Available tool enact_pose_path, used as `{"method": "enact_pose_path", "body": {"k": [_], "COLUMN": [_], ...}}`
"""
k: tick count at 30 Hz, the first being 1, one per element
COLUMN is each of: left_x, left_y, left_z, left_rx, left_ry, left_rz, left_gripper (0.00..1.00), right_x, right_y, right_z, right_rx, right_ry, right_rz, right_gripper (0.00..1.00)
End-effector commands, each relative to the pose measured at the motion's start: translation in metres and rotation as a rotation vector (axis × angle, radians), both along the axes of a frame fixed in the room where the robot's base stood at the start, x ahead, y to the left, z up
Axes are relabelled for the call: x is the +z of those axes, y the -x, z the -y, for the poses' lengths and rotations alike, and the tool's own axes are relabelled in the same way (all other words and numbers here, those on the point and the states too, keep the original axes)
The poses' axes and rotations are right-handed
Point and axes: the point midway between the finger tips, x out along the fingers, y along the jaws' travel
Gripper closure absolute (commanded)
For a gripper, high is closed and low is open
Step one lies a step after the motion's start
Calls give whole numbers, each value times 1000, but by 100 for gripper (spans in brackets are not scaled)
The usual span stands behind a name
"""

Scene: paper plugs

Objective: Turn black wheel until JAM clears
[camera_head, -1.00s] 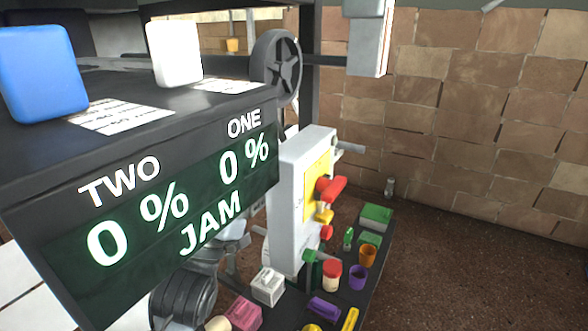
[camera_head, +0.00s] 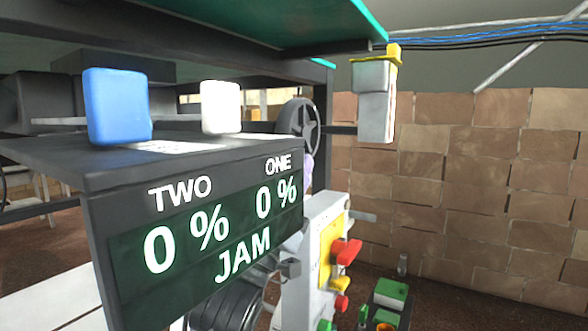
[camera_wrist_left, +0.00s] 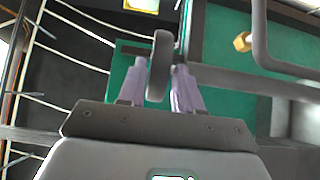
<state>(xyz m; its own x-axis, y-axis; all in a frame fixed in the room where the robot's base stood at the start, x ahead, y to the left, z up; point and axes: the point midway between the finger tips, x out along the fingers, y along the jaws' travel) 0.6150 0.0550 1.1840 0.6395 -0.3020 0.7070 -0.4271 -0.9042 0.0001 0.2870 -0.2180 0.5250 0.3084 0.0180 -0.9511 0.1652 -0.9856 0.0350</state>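The display panel (camera_head: 205,245) reads TWO 0 %, ONE 0 % and JAM. The black wheel (camera_head: 297,118) stands upright behind its right end, its lower part hidden. In the left wrist view, a dark wheel rim (camera_wrist_left: 160,62) sits edge-on between the two pale purple fingers of my left gripper (camera_wrist_left: 160,78). The fingers lie close on both sides of the rim; whether they press on it cannot be told. A small purple patch below the wheel in the head view looks like part of this gripper. My right gripper is not in view.
A blue block (camera_head: 118,106) and a white block (camera_head: 221,107) stand on the panel's top. A white box with a yellow face (camera_head: 331,235) and red knobs is to the right. A grey box (camera_head: 375,100) hangs near the wheel. A brick wall (camera_head: 470,185) closes the back.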

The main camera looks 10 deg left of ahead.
Motion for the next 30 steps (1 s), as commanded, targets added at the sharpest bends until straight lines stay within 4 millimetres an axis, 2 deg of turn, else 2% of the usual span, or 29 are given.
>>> {"method": "enact_pose_path", "body": {"k": [6,17,19,24,30], "left_x": [11,14,14,14,14], "left_y": [-11,-13,-13,-13,-15], "left_z": [5,6,6,6,7], "left_rx": [1,1,1,1,-3], "left_ry": [-1,-1,-1,-1,11], "left_rz": [1,0,0,0,19], "left_gripper": [66,66,72,98,100], "right_x": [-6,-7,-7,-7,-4], "right_y": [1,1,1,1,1], "right_z": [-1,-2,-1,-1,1], "right_rx": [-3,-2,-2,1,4], "right_ry": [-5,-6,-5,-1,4], "right_rz": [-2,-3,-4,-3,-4], "right_gripper": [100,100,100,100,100]}}
